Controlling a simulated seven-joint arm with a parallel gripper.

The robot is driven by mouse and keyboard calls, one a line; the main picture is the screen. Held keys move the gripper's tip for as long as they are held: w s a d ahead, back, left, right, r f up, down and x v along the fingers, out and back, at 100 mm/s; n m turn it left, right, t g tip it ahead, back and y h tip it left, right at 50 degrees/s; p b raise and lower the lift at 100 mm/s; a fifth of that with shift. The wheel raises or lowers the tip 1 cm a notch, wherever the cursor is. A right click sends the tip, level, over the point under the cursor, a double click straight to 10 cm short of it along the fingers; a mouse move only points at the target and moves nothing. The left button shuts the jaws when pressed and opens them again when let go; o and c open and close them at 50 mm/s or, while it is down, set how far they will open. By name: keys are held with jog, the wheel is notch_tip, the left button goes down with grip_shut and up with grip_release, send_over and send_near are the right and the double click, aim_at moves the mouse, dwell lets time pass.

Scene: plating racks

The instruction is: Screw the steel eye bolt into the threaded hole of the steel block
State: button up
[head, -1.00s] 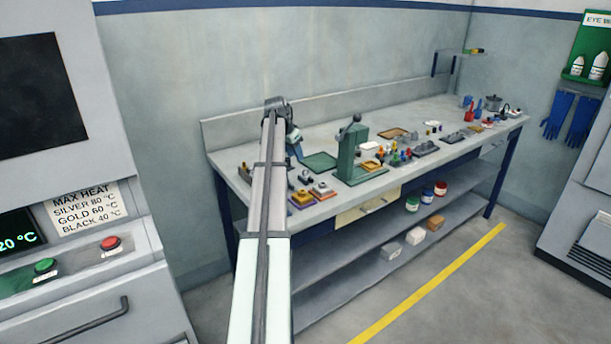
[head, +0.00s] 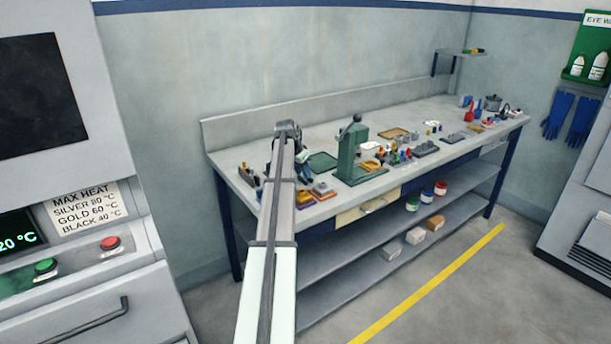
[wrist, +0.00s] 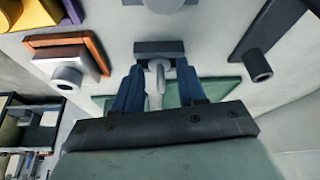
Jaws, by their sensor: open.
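In the wrist view my gripper (wrist: 159,72) is open, with one blue finger on each side of a light grey rounded part (wrist: 156,84), which looks like the eye bolt. It is narrower than the gap, and I cannot tell whether a finger touches it. A dark grey block (wrist: 172,47) lies just beyond the fingertips, in line with this part. I cannot tell whether it is the steel block, and no threaded hole is clear. In the head view my arm largely hides the gripper, with a blue part showing beside it over the bench's left half.
An orange-brown block with a grey cylinder (wrist: 82,58) and a dark bar with a round end (wrist: 272,35) flank the gripper. A green mat (wrist: 216,90) lies close by. A green press (head: 347,155) stands right of my arm on the crowded bench (head: 231,157).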

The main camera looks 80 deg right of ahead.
grip_shut()
jog(key=shift+r, duration=0.15)
dwell(0.4)
jog(key=shift+r, duration=0.3)
notch_tip(320, 180, up, 8)
jog(key=r, duration=0.1)
jog(key=s+a+m, duration=0.2)
jog(key=s+a, duration=0.5)
jog(key=shift+s+a+r+g, duration=0.2)
jog(key=shift+s+a+g, duration=0.1)
jog(key=shift+a+g, duration=0.1)
